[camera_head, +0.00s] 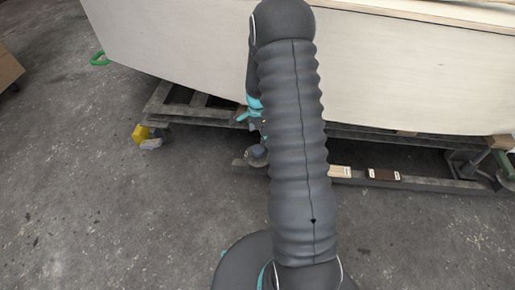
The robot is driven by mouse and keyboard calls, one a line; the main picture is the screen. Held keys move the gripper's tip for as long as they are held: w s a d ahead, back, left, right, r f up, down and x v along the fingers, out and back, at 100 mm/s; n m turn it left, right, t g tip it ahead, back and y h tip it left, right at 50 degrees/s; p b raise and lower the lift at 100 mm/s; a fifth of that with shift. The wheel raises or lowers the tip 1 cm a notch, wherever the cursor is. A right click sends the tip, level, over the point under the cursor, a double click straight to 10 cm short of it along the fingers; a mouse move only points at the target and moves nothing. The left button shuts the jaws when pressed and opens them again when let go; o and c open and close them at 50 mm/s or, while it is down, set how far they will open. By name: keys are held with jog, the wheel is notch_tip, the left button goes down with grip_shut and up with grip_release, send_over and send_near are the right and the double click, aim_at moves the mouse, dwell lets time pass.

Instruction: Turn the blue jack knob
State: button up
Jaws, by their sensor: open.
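A small blue-teal part (243,116), which looks like the jack knob, shows just left of my arm, below the hull. My dark ribbed arm stands in front of this area and hides what lies to its right. A dark round fitting (258,153) sits just below, at the edge of the arm; I cannot tell whether it belongs to the jack. My gripper is not visible; the far end of my arm hides it.
The pale plywood hull (410,75) fills the back above a grey steel frame (430,183). A brown block (383,175) lies on the frame's rail.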

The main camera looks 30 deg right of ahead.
aim_at(258, 149)
notch_tip(258, 149, down, 8)
jog(key=shift+f, duration=0.1)
dwell(0.4)
jog(key=c, duration=1.2)
